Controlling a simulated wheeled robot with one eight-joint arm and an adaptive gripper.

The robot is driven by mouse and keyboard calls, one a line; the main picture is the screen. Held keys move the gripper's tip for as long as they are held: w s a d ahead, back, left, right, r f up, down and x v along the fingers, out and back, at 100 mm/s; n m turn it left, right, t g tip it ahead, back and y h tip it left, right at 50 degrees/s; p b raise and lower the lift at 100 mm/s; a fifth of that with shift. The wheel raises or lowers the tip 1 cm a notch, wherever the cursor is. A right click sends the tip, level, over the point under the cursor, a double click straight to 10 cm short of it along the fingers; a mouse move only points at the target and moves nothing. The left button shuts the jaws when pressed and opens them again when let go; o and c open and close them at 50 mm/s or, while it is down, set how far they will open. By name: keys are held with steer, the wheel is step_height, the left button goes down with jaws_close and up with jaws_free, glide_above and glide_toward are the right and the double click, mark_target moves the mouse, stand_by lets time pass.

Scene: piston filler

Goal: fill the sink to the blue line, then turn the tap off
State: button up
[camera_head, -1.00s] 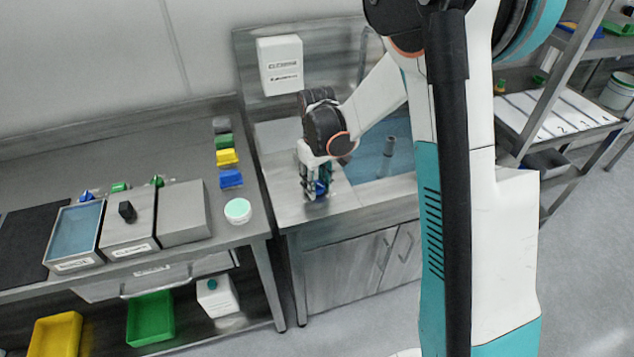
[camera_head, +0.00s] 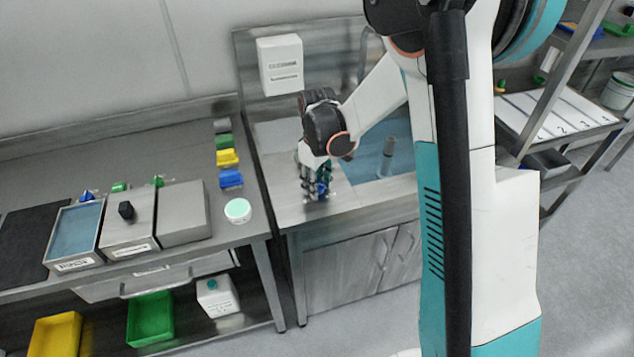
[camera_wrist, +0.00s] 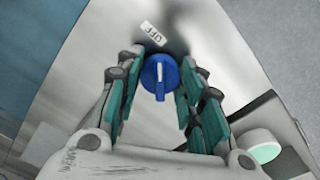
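The blue tap knob (camera_wrist: 160,76) sits on the sink's front rim, with its white mark pointing up toward the OFF label (camera_wrist: 153,33). The knob shows small in the head view (camera_head: 320,190). My gripper (camera_wrist: 161,88) is over it, one finger on each side. The fingers look spread, with a thin gap at the left; contact at the right cannot be told. The sink basin holds bluish water (camera_head: 366,170), partly hidden by my arm. A grey upright pipe (camera_head: 387,158) stands in it. The blue line cannot be made out.
A round tub with a pale green lid (camera_head: 238,210) stands on the counter left of the sink. A white dispenser (camera_head: 280,65) hangs behind the sink. Shelves stand at the right.

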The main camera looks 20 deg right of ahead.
steer(key=shift+o, duration=1.3)
steer(key=shift+r, duration=0.1)
step_height(320, 180, up, 12)
